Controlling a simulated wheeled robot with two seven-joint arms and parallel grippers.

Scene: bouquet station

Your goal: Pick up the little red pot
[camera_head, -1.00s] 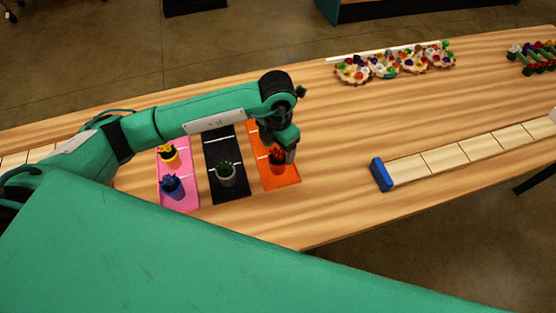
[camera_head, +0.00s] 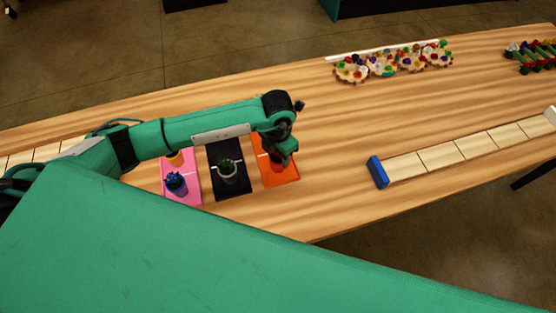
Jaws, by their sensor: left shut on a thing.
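The little red pot (camera_head: 276,167) is at the orange tray (camera_head: 290,176), partly hidden by my left gripper and wrist. My left gripper (camera_head: 280,160) points down over it and is shut on it. I cannot tell whether the pot touches the tray or is slightly above it. My right gripper is not in view.
A black tray (camera_head: 234,192) holds a grey pot (camera_head: 228,175) with a green plant. Bouquets (camera_head: 383,66) stand farther back. The table's middle is clear.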

